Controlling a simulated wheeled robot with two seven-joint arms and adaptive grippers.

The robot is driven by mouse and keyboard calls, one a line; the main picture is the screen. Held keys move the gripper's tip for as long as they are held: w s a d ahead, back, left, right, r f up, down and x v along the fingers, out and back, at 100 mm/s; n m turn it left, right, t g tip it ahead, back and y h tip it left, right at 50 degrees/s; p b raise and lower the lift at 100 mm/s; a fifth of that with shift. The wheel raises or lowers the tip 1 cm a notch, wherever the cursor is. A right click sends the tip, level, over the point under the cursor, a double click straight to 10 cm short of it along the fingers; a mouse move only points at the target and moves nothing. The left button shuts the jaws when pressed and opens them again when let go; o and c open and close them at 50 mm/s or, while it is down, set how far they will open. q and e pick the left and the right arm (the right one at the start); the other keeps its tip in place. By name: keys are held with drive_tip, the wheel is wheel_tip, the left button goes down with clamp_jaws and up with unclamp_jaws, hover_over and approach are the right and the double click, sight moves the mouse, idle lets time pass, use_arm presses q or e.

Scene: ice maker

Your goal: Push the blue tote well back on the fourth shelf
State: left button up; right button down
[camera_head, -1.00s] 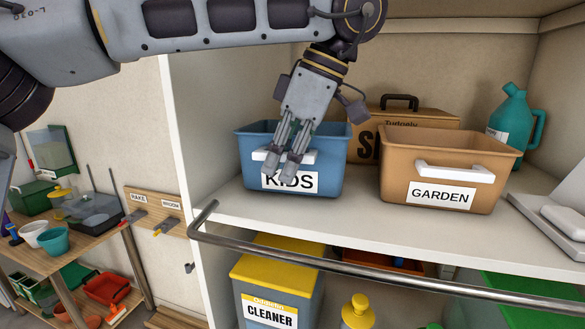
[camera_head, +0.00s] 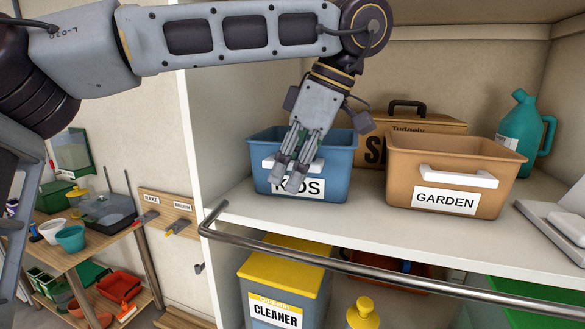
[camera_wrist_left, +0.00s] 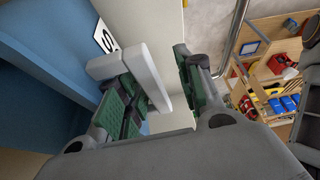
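The blue tote (camera_head: 336,160) stands upright on the white shelf (camera_head: 340,224), left of the tan tote. Its white front handle (camera_head: 315,167) and KIDS label (camera_head: 313,189) are partly hidden by my left gripper. My left gripper (camera_head: 290,175) points down at the tote's front, its fingers slightly apart. In the left wrist view, the blue tote (camera_wrist_left: 45,95) fills the left side. The white handle (camera_wrist_left: 148,78) lies between the parted fingers of my left gripper (camera_wrist_left: 165,100), close to the left finger; contact cannot be told. My right gripper is out of view.
A tan GARDEN tote (camera_head: 400,175) stands close on the right. A brown case (camera_head: 430,124) and teal jug (camera_head: 520,132) stand further back. A metal rail (camera_head: 400,279) crosses the shelf front. A white side wall (camera_head: 210,110) bounds the left. A yellow-lidded CLEANER bin (camera_head: 285,268) is below.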

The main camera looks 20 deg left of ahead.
use_arm(q)
drive_tip(key=shift+a+f, duration=0.1)
drive_tip(key=shift+f, duration=0.1)
drive_tip(key=shift+v, duration=3.75)
drive_tip(key=shift+s+a, duration=0.15)
drive_tip(key=shift+s, duration=0.05)
